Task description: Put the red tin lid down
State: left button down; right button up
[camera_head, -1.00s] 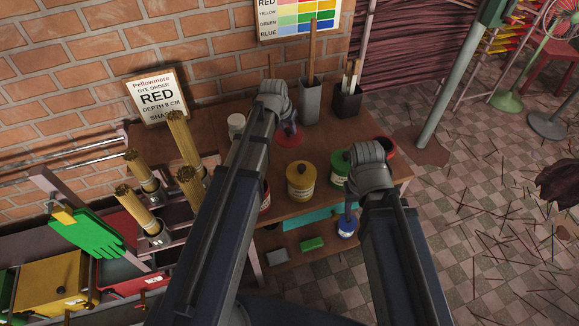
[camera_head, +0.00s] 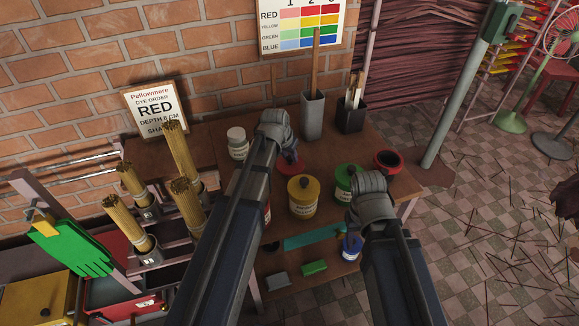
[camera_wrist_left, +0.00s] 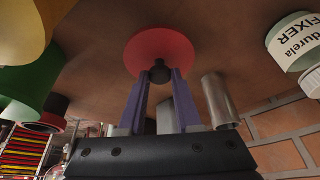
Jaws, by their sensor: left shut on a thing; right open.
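The red tin lid (camera_head: 291,167) is a flat red disc with a dark knob. It shows fully in the left wrist view (camera_wrist_left: 160,48), against the brown tabletop. My left gripper (camera_wrist_left: 160,76) is shut on the knob. The lid is at or just above the table; I cannot tell whether it touches. In the head view my left gripper (camera_head: 289,152) partly covers the lid, behind the yellow tin. An open red tin (camera_head: 388,161) with a dark inside stands at the right. My right gripper (camera_head: 350,222) is open, above a blue tin (camera_head: 350,250).
The yellow tin (camera_head: 303,198) and green tin (camera_head: 346,180) stand close in front of the lid. A white jar (camera_head: 238,144) is to its left. A grey holder (camera_head: 313,118) and a dark holder (camera_head: 350,118) stand behind. Bare tabletop (camera_head: 340,150) lies right of the lid.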

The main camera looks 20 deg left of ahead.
aim_at(288, 161)
pick_arm(q)
jog(key=shift+f+b, duration=1.65)
jog(key=shift+f, duration=0.15)
jog(key=shift+f, duration=0.25)
jog(key=c, duration=0.6)
grip_release()
jog(key=shift+r, duration=0.1)
jog(key=shift+r, duration=0.1)
jog(key=p+v, duration=1.1)
jog(key=v, duration=0.1)
